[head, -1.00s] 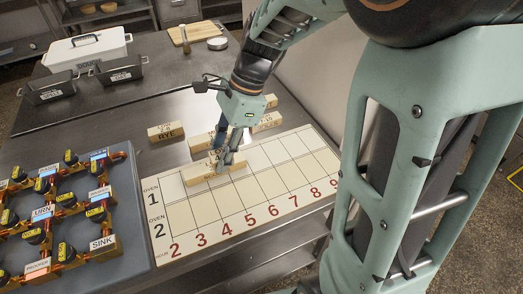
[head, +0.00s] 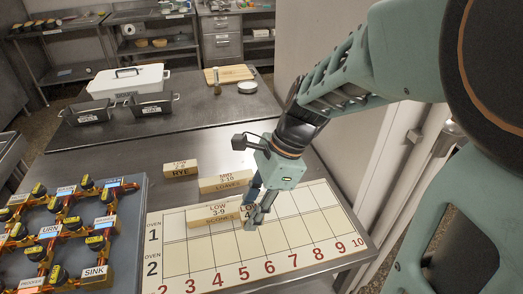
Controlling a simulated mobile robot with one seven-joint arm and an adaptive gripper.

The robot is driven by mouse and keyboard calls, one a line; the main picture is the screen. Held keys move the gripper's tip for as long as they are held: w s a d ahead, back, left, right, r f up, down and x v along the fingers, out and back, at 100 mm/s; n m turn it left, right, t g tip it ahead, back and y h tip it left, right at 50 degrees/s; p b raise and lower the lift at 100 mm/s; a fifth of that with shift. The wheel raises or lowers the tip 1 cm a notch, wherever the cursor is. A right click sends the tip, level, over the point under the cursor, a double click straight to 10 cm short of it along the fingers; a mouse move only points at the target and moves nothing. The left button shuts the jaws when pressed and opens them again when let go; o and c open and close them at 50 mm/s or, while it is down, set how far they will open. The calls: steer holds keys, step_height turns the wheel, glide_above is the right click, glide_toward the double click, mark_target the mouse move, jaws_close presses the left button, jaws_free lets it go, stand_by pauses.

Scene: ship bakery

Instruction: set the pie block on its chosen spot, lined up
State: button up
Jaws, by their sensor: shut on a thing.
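My gripper (head: 256,213) points down over the upper row of the oven board (head: 205,255). It is shut on a pale wooden block (head: 247,211) whose top begins "LO" and "4"; the fingers hide the rest, so I cannot read its name. Just left of it, a block marked "LOW 3-9 SCONES" (head: 210,214) lies along the oven 1 row, its right end close to the held block. I cannot tell whether they touch, or whether the held block rests on the board. The board has rows 1 and 2 and red hour numbers 2 to 10.
The loaves block (head: 224,183) and rye block (head: 181,169) lie on the steel table behind the board. A grey panel with orange pipes and valves (head: 65,235) stands at left. Dark pans (head: 150,104) and a white dough tub (head: 128,80) are farther back. The board's right side is clear.

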steer(key=shift+w+d+f, duration=0.15)
steer(key=shift+w, duration=0.05)
steer(key=w+d+f, duration=0.1)
steer(key=w+f, duration=0.2)
steer(key=w, duration=0.1)
steer(key=w+d+f, duration=0.1)
steer(key=w+f, duration=0.2)
steer(key=w, duration=0.1)
steer(key=w+d+f, duration=0.1)
steer(key=w+f, duration=0.2)
steer(key=w, duration=0.1)
steer(key=shift+w+p, duration=0.2)
steer(key=shift+p, duration=0.2)
steer(key=shift+w+d+f, duration=0.1)
steer(key=shift+w+f, duration=0.25)
steer(key=shift+f, duration=1.5)
steer(key=shift+f, duration=0.15)
steer(key=o, duration=1.1)
